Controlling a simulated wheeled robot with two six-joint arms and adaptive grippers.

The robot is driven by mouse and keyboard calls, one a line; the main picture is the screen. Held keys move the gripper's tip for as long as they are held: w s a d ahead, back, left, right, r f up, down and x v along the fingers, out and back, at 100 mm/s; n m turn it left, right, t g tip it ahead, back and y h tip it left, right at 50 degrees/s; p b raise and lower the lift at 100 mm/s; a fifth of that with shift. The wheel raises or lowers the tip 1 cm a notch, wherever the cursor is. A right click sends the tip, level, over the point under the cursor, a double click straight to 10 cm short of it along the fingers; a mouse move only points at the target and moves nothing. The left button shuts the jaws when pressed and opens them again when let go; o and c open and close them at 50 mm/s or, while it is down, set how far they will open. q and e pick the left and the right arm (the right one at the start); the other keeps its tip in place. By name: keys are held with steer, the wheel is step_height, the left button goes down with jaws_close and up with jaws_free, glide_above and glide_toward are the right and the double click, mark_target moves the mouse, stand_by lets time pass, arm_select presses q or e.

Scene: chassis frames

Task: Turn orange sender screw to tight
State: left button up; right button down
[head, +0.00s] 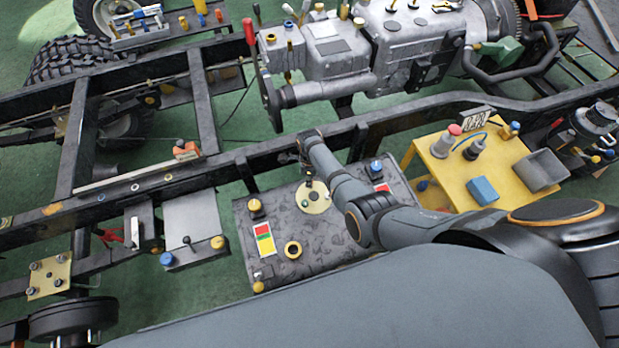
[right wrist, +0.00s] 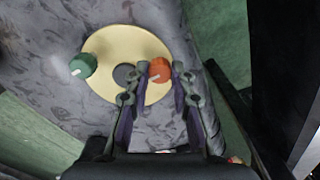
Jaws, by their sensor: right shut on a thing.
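The orange sender screw (right wrist: 160,69) is a round orange knob on a pale yellow disc (right wrist: 125,42) in the right wrist view. My right gripper (right wrist: 159,76) is shut on the screw, with one finger on each side. A green knob (right wrist: 83,66) with a white mark sits on the left of the disc, and a dark round spot is at its middle. In the head view my right gripper (head: 308,178) reaches down to the disc (head: 313,203) on the tank, and the orange screw cannot be made out there. My left gripper is not in view.
The dark mottled tank (head: 338,237) lies beside the black frame rail (head: 235,157). A yellow tray (head: 435,165) stands to the right. The engine (head: 330,55) is beyond the rail.

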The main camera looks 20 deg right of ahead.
stand_by(0.3)
steer(key=c, duration=1.1)
jaws_free()
step_height(320, 180, up, 12)
steer(key=shift+f, duration=0.1)
